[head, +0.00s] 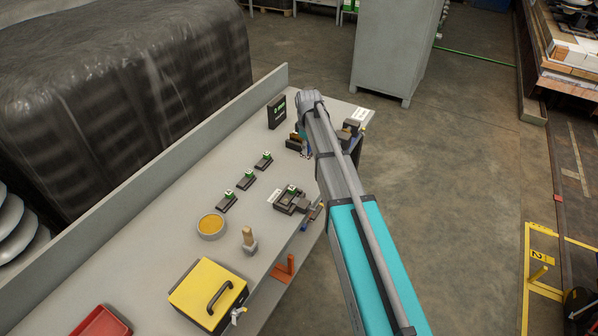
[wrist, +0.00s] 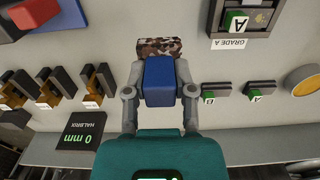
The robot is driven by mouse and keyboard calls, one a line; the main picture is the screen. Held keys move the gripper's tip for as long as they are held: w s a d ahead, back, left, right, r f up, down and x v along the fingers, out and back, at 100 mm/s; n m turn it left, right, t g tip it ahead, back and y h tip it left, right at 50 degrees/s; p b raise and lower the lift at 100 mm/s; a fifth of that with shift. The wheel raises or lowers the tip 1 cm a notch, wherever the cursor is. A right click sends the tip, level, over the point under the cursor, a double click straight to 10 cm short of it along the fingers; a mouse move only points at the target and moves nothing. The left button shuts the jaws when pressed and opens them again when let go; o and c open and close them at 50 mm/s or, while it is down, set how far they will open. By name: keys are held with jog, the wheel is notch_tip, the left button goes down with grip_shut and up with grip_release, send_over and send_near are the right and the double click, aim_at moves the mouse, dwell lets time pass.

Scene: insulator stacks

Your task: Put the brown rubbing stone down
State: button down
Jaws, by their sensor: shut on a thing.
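In the wrist view my gripper (wrist: 160,92) is shut on a block with a blue body (wrist: 159,80) and a brown speckled end, the brown rubbing stone (wrist: 167,47). The fingers grip the blue part from both sides, and the speckled end sticks out past them. The stone is over the grey bench (wrist: 215,65); I cannot tell whether it touches the top. In the head view my arm covers most of the gripper and the stone.
Small green-tagged pieces (wrist: 222,92) and a yellow dish (wrist: 304,81) lie right. A yellow box (head: 208,292) and upright tool (head: 249,241) stand nearer.

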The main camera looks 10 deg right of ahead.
jog(key=shift+w+d, duration=0.25)
jog(key=shift+d, duration=0.05)
jog(key=shift+a, duration=0.15)
jog(key=shift+s, duration=0.25)
jog(key=s+r+p, duration=0.1)
jog(key=s, duration=1.1)
jog(key=shift+s+d, duration=0.2)
jog(key=shift+w, duration=0.1)
